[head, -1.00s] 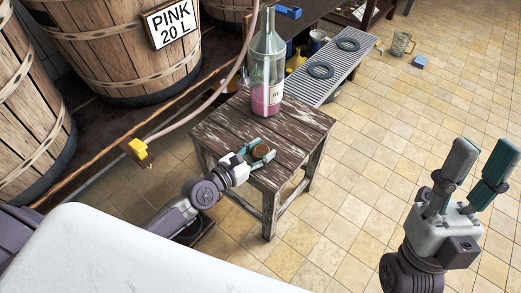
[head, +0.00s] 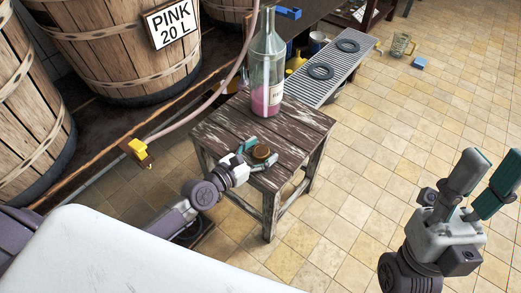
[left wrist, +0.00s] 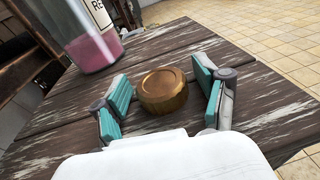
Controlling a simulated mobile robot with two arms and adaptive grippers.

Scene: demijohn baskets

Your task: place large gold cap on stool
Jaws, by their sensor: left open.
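The large gold cap (head: 261,152) sits flat on the top of the worn wooden stool (head: 225,125). In the left wrist view the gold cap (left wrist: 162,90) rests on the stool's planks (left wrist: 190,45), between the parted teal finger pads with a gap on each side. My left gripper (head: 258,156) is open around the cap, low over the stool top. My right gripper (head: 489,168) is raised over the floor at the right, with its fingers apart and nothing between them.
A glass bottle with pink liquid (head: 267,70) stands at the back of the stool, beyond the cap. A grey slatted rack with dark rings (head: 335,68) lies behind. A yellow clip with a hose (head: 139,149) is at left. Tiled floor is open at right.

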